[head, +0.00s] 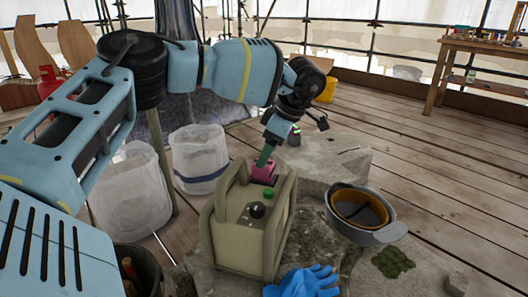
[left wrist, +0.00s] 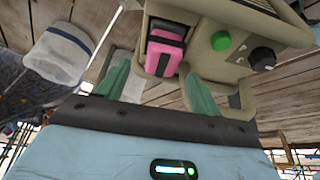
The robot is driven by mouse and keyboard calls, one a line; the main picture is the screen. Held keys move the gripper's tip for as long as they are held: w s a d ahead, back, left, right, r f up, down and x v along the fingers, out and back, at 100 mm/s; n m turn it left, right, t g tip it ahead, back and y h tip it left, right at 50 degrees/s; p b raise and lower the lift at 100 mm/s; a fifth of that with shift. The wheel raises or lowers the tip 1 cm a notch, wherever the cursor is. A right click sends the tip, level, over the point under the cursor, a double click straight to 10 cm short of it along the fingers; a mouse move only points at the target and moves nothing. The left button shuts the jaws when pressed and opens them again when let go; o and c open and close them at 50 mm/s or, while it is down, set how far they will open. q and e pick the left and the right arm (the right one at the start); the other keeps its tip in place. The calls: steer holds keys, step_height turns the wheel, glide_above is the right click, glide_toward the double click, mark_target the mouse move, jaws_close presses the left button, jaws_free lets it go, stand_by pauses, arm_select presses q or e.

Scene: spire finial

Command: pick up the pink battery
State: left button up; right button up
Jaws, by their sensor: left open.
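The pink battery (head: 263,172) sits at the far end of a beige framed device (head: 236,240), which has a green button and a black knob on top. In the left wrist view the battery (left wrist: 164,52) is pink with black parts and appears set into a bay of the device. My left gripper (head: 266,154) is just above the battery in the head view. In the left wrist view its green fingers (left wrist: 158,88) are spread wide, with the battery ahead of the gap between them. Nothing is between the fingertips. My right gripper is not in view.
The device stands on pale stone blocks (head: 335,160). White buckets (head: 198,160) stand left.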

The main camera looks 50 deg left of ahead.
mark_target(263, 180)
arm_select(q)
steer(key=b+x, duration=0.1)
steer(key=x, duration=0.3)
steer(key=shift+d+f+b, duration=0.1)
steer(key=shift+f+b, duration=0.25)
steer(key=c, duration=0.9)
jaws_close()
